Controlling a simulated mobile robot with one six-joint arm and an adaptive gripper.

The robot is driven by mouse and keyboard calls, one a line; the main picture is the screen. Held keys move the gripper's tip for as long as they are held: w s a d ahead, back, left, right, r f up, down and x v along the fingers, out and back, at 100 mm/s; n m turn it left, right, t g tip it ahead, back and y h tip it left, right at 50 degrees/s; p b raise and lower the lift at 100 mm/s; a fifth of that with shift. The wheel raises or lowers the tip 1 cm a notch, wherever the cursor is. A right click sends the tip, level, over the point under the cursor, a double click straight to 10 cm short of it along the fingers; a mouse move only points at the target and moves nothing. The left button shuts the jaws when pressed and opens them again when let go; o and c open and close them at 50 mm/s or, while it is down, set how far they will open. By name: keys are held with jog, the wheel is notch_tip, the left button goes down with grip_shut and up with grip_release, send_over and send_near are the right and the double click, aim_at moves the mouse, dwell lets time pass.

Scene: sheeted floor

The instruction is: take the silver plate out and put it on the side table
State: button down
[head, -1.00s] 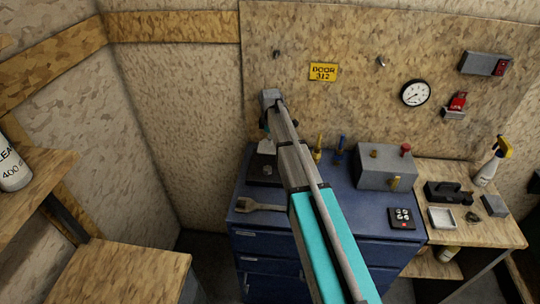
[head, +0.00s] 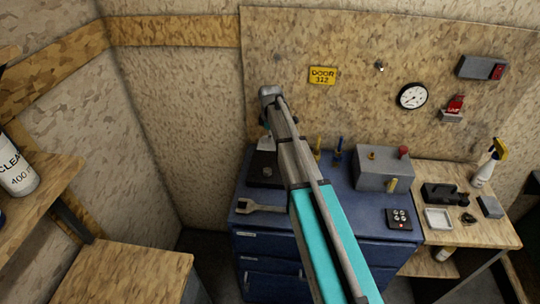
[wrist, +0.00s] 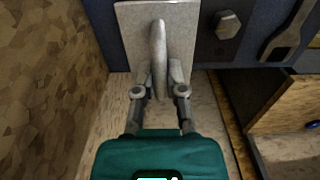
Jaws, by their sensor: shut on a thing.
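The silver plate (wrist: 128,32) is a light grey, flat, squared piece with a raised grey handle. In the wrist view my gripper (wrist: 160,78) is shut on that handle. In the head view, my gripper (head: 266,128) is mostly hidden behind my arm, over the back left of the blue cabinet. A pale part of the plate (head: 265,148) shows below it, near a dark block (head: 262,178). I cannot tell whether the plate touches the block. A low wooden table top (head: 125,275) stands at the lower left, and a wooden table (head: 480,225) stands right of the cabinet.
The right table carries several things, including a spray bottle (head: 487,165). The left table top is clear where seen. A shelf with a white can (head: 17,172) juts above it.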

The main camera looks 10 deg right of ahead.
jog(key=shift+r+p, duration=0.4)
jog(key=shift+r, duration=0.2)
jog(key=shift+f, duration=0.15)
jog(key=shift+f+b, duration=1.55)
jog(key=shift+b, duration=0.15)
